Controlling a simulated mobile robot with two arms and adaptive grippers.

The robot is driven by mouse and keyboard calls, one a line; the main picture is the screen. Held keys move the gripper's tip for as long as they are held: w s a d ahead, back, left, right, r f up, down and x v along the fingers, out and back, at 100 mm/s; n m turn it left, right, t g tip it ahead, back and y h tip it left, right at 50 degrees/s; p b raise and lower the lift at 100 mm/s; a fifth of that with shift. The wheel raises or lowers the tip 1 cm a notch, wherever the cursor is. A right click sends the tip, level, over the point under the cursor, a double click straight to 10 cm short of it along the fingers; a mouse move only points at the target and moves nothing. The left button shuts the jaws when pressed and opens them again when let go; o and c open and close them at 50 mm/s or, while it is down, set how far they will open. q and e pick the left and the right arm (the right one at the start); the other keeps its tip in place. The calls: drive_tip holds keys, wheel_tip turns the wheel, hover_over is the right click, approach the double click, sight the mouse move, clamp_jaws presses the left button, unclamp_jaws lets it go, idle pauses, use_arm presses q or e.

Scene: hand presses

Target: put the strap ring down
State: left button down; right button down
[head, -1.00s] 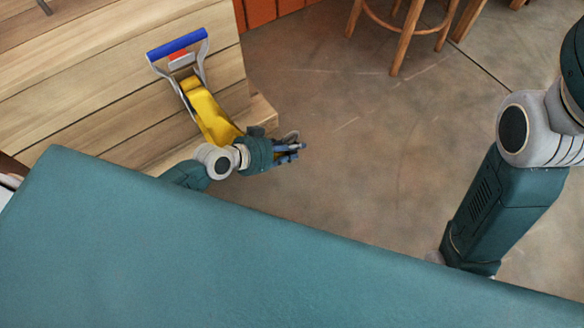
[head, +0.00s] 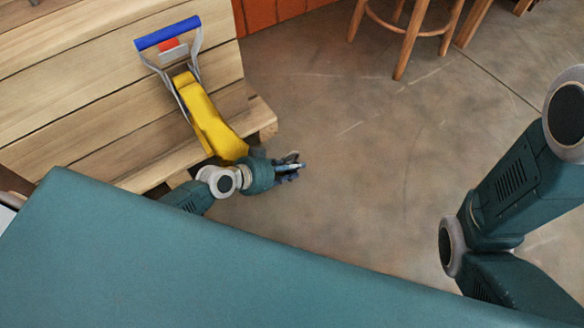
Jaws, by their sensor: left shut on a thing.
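My left gripper (head: 291,168) is low beside the end of the wooden bench, over the open floor. It is shut on a small grey piece at its fingertips, which fits the strap ring (head: 292,157); it is small and partly hidden by the fingers, so its shape is not clear. My right arm comes in at the right edge, but its gripper is out of view.
A wooden stool (head: 402,40) stands at the top right. The concrete floor (head: 350,130) between is clear.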

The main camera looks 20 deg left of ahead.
use_arm(q)
drive_tip(key=shift+f, duration=0.2)
drive_tip(key=c, duration=1.4)
unclamp_jaws()
drive_tip(key=shift+r, duration=0.1)
